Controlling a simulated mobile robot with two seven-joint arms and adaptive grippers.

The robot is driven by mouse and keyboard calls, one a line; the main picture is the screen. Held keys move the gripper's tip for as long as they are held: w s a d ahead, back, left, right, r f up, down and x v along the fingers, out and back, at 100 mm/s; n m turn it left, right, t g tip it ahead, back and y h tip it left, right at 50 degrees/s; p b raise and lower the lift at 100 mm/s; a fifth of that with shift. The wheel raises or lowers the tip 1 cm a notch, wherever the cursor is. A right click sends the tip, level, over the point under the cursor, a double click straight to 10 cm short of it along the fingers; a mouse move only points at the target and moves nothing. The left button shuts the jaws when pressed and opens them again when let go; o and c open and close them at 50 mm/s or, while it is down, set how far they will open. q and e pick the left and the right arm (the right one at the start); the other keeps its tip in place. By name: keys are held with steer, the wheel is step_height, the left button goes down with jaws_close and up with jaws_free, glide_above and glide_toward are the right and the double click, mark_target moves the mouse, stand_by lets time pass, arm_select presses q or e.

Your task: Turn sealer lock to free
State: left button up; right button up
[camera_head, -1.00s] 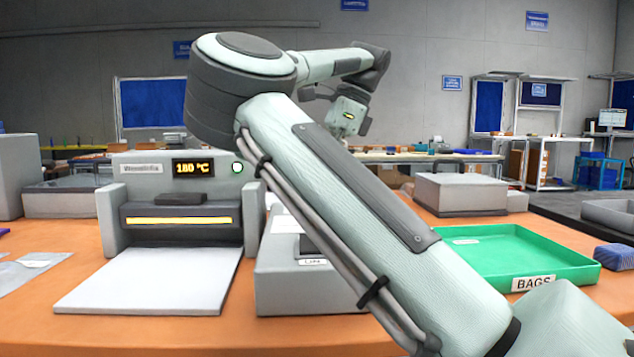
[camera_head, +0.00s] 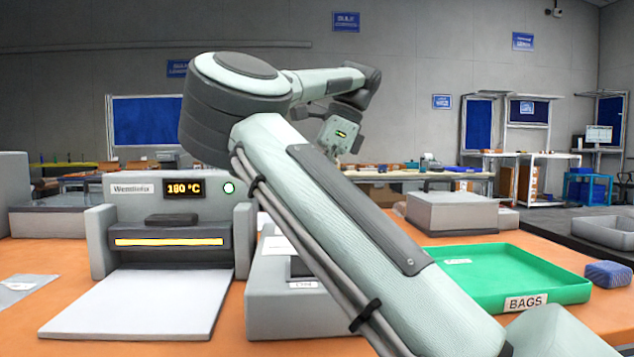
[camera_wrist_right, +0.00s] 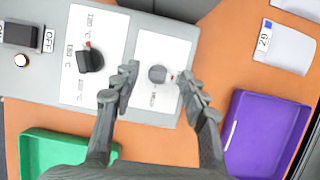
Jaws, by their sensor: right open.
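The sealer (camera_head: 170,215) stands at the left of the head view, with a lit 180 °C display (camera_head: 184,188). Its control box (camera_head: 270,312) is beside it, partly hidden by my right arm. In the right wrist view the panel carries a dark temperature knob (camera_wrist_right: 90,60) on a scale plate and a small round grey knob (camera_wrist_right: 157,74) on a second white plate. My right gripper (camera_wrist_right: 157,76) is open, with its fingertips on either side of the grey knob; I cannot tell whether they touch it. The plate's lettering is too small to read. My left gripper is not in view.
A green tray marked BAGS (camera_head: 525,302) lies at the right; a blue patterned block (camera_head: 609,274) is beside it. A purple tray (camera_wrist_right: 234,120) and a pale sheet labelled 29 (camera_wrist_right: 290,48) lie near the panel. An ON/OFF switch (camera_wrist_right: 20,35) is at the panel's end.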

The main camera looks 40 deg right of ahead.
steer(key=v, duration=1.1)
steer(key=shift+r, duration=0.25)
steer(key=shift+s+d, duration=0.15)
